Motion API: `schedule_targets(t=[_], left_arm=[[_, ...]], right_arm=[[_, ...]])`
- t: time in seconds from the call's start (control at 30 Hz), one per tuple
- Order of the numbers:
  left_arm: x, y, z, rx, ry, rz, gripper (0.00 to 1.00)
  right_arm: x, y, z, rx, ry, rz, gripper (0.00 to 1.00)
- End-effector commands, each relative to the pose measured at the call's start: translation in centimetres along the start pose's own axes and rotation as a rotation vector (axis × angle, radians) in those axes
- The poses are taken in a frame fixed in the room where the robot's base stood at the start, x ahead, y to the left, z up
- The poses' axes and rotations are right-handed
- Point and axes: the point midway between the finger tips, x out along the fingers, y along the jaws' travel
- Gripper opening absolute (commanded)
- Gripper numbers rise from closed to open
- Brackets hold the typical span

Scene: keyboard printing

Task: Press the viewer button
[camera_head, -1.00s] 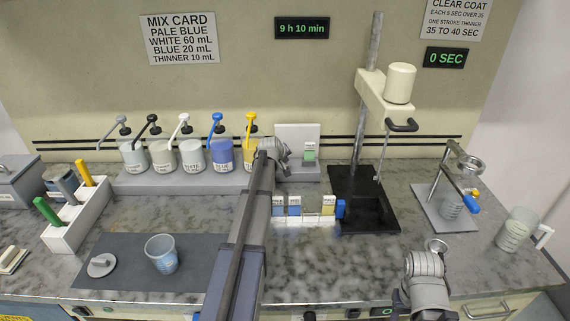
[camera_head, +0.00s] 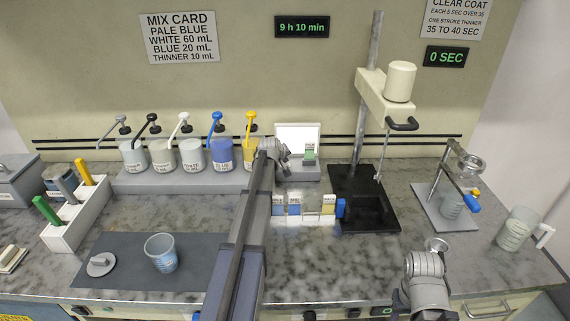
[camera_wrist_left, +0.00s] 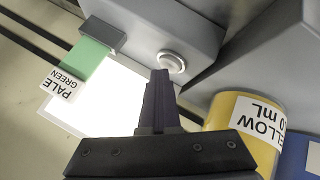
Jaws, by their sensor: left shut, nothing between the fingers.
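The viewer (camera_head: 298,133) is a grey box with a panel that glows bright white, behind my left gripper. A pale green card stands at its front and reads PALE GREEN in the left wrist view (camera_wrist_left: 84,68). The round silvery viewer button (camera_wrist_left: 172,62) shows on the grey base in the left wrist view. My left gripper (camera_wrist_left: 161,73) is shut and empty, its dark fingertips right at the button's lower edge; whether they touch it I cannot tell. In the head view, my left wrist hides the button. My right arm is at the lower right; its fingers cannot be made out.
Pump jars (camera_head: 192,155) stand left of the viewer; the yellow jar (camera_wrist_left: 245,125) is close beside my left gripper. Several colour cards (camera_head: 294,205) stand in front. A black-based stand (camera_head: 350,222) is to the right. A cup (camera_head: 161,252) sits on the dark mat (camera_head: 120,280).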

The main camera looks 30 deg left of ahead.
Motion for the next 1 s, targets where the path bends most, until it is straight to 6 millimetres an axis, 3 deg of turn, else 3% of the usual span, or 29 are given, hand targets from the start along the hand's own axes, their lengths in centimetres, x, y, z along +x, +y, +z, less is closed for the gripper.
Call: schedule_targets(t=[0.4, 1.0], left_arm=[[0.36, -0.3, 0.37, 0.001, -0.004, -0.003, 0.0], [-0.22, 0.21, -0.15, 0.0, -0.002, -0.001, 0.0]], right_arm=[[0.51, -0.05, -0.03, 0.0, 0.0, 0.0, 0.5], [-0.37, 0.04, 0.02, 0.0, 0.0, 0.0, 0.5]])
